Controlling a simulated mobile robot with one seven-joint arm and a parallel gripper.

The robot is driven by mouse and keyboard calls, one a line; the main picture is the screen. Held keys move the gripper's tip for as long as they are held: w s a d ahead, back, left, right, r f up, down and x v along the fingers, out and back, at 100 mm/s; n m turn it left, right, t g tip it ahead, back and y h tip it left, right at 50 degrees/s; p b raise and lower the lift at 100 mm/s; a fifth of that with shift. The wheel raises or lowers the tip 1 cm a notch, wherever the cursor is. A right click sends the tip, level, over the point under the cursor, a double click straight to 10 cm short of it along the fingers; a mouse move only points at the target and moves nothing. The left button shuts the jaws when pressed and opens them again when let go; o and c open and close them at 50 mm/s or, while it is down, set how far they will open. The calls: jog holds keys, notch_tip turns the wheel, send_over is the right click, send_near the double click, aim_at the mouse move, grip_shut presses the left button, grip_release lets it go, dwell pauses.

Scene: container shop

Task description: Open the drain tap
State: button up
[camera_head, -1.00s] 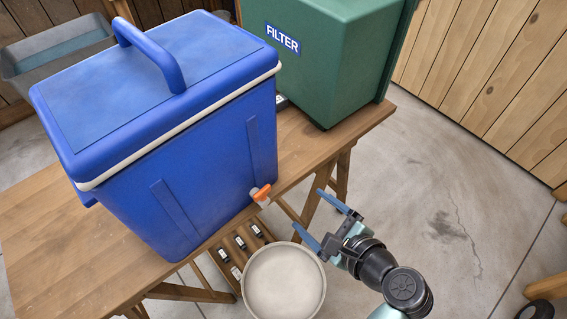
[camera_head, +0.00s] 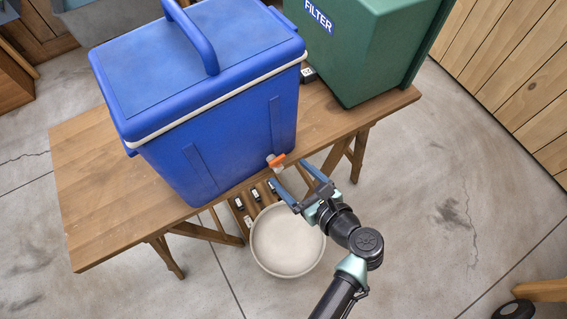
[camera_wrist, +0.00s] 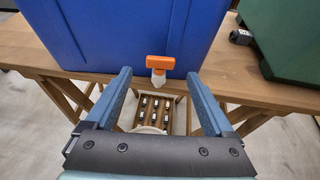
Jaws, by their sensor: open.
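The drain tap (camera_head: 276,161) has an orange handle and a white spout. It sits low on the front of the blue cooler (camera_head: 235,135), near its right corner. In the wrist view the tap (camera_wrist: 157,63) shows ahead of my gripper, about centred between the fingers, with its handle lying roughly crosswise. My gripper (camera_head: 292,175) is open and empty, its fingertips just short of the tap. In the wrist view both blue fingers of my gripper (camera_wrist: 160,78) are spread wide, with no visible contact on the tap.
The cooler stands on a wooden table (camera_head: 110,215). A round pale basin (camera_head: 287,240) is below the tap. A green box marked FILTER (camera_head: 365,50) stands on the table to the right. Open concrete floor (camera_head: 450,200) lies right of my arm.

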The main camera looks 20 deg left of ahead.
aim_at(279, 162)
jog(key=shift+x, duration=2.2)
jog(key=shift+c, duration=0.3)
jog(key=c, duration=1.3)
